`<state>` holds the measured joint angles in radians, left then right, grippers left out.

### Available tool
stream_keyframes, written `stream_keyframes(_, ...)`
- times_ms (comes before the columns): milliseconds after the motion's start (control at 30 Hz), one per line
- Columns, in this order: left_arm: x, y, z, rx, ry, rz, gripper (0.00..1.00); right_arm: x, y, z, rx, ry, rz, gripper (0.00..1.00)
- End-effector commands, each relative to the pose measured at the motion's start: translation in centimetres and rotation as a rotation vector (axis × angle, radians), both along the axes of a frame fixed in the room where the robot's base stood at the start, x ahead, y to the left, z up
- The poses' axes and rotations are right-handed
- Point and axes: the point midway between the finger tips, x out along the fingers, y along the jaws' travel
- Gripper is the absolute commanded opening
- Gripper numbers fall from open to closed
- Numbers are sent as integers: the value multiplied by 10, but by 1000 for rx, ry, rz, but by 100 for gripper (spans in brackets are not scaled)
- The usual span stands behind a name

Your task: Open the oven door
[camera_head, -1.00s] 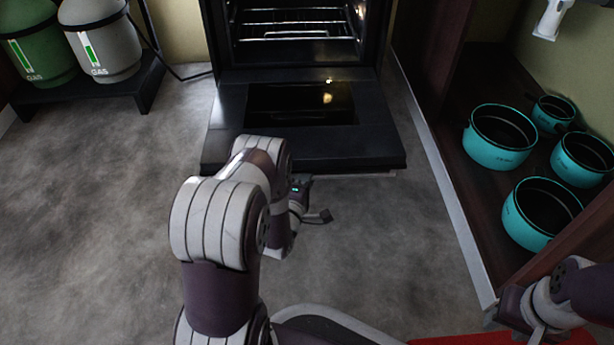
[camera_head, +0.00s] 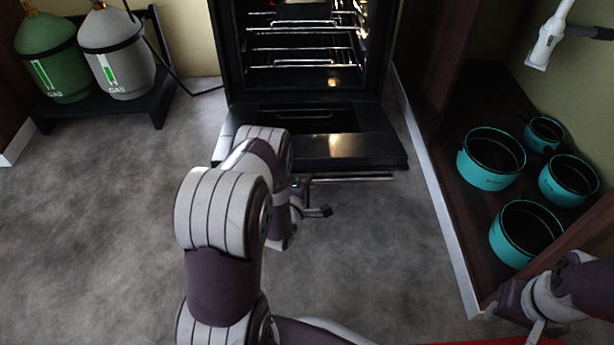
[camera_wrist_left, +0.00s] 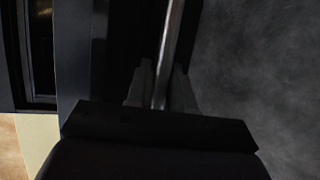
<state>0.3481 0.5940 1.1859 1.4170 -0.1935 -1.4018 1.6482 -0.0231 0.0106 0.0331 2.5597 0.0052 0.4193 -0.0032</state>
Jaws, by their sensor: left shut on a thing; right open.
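The oven (camera_head: 305,55) stands at the top middle of the head view with its door (camera_head: 375,150) folded down toward me. The door's inner face and dark window show. The door's handle bar (camera_head: 360,178) runs along under its front edge, and it also shows in the left wrist view (camera_wrist_left: 172,40). My left gripper (camera_head: 300,190) is at the left part of the handle, partly hidden by my arm. In the left wrist view its fingers (camera_wrist_left: 160,85) are shut on the bar, one on each side. My right gripper (camera_head: 514,298) is open at the lower right, only partly shown, away from the oven.
A green gas bottle (camera_head: 52,60) and a grey one (camera_head: 118,58) stand on a dark rack (camera_head: 100,110) at the left. Several turquoise pots (camera_head: 490,160) sit on a wooden shelf (camera_head: 460,225) at the right. The floor (camera_head: 110,220) is clear at the left.

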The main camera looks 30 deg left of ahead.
Motion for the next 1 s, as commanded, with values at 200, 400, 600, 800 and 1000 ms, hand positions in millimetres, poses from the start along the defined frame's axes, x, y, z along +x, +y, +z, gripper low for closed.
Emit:
stream_keyframes(200,10,4,39,10,-23,0,0,0,0,30,0,1,0,43)
stream_keyframes(400,11,4,37,10,-23,-2,0,0,0,28,0,1,0,43)
stream_keyframes(600,10,3,36,8,-19,-3,43,0,0,28,0,1,0,43)
stream_keyframes(800,8,2,34,7,-14,-5,43,0,0,28,0,1,0,43)
stream_keyframes(1000,-14,0,44,4,-9,-4,43,0,0,47,0,1,0,43)
